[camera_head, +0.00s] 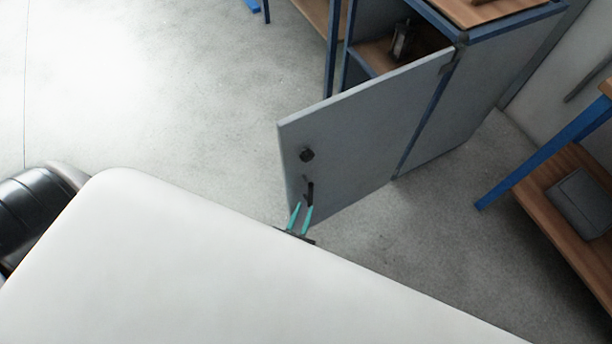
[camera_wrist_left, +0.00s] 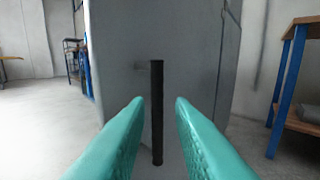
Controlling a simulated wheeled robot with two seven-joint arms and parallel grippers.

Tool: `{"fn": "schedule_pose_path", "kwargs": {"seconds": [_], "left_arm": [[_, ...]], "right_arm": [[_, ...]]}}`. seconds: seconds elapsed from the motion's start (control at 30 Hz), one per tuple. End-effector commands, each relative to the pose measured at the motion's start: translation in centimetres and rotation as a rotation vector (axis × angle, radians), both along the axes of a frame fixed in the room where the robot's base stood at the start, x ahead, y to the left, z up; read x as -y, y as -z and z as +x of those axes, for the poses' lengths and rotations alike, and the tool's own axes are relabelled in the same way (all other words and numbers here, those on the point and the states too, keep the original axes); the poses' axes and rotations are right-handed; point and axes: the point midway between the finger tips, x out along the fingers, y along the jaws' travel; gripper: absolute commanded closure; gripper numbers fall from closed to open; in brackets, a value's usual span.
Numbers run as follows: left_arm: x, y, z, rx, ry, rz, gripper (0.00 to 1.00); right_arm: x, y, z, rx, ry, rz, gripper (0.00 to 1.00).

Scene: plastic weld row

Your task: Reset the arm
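My left gripper (camera_head: 301,218) has teal fingers and is at the lower end of the open grey cabinet door (camera_head: 370,125). The black door handle (camera_head: 310,193) is just beyond its fingertips. In the left wrist view the gripper (camera_wrist_left: 158,102) is open, with a gap between its fingers. The upright black handle (camera_wrist_left: 157,85) shows in that gap, and neither finger visibly touches it. My arm is mostly hidden behind a large white part of my body in the head view. My right gripper is not in view.
The blue-framed cabinet (camera_head: 465,90) stands open, with a small dark item (camera_head: 403,40) on its wooden shelf. A blue-legged workbench (camera_head: 545,190) with a grey case (camera_head: 583,200) is at the right. The floor (camera_head: 170,90) left of the door is clear.

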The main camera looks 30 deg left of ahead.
Motion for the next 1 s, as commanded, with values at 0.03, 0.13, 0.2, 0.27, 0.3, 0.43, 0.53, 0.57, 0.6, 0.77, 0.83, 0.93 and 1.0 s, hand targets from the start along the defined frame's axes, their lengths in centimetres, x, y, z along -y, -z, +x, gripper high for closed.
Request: {"fn": "schedule_pose_path", "kwargs": {"seconds": [0.03, 0.13, 0.2, 0.27, 0.3, 0.43, 0.53, 0.57, 0.6, 0.77, 0.83, 0.93, 1.0], "left_arm": [[0.0, 0.0, -0.1, 0.000, 0.000, 0.000, 0.79], [0.0, 0.0, -0.2, 0.001, 0.000, 0.000, 0.79], [0.0, 0.0, -0.2, 0.001, 0.000, 0.000, 0.79], [0.0, 0.0, -0.2, 0.001, 0.000, 0.000, 0.79], [0.0, 0.0, -0.2, 0.001, 0.000, 0.000, 0.79], [0.0, 0.0, -0.2, 0.001, 0.000, 0.000, 0.79], [0.0, 0.0, -0.2, 0.000, 0.000, 0.000, 0.79], [0.1, 0.0, -0.2, -0.005, 0.003, 0.000, 0.79], [0.2, 0.3, -0.3, -0.022, 0.012, 0.000, 0.79], [1.2, 4.5, -2.5, -0.297, 0.131, -0.009, 0.79], [1.2, 7.8, -5.4, -0.512, 0.201, -0.007, 0.79], [-0.3, 12.0, -11.1, -0.827, 0.264, 0.012, 0.79], [-2.1, 13.9, -15.1, -1.021, 0.279, 0.029, 0.79]], "right_arm": [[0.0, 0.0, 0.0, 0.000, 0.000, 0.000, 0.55], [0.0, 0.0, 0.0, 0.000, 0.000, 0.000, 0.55], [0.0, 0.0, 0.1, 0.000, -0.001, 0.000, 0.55], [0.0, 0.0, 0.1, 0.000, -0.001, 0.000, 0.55], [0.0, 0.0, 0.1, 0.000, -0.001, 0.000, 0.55], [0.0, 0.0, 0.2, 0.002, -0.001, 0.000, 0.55], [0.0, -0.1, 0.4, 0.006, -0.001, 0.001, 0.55], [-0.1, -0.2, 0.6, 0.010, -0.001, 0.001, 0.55], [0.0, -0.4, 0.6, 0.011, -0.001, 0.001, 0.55], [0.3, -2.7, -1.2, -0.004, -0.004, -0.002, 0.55], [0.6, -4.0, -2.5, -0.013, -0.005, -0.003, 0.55], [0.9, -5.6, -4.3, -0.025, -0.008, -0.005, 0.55], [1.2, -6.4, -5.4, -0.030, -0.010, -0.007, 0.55]]}}
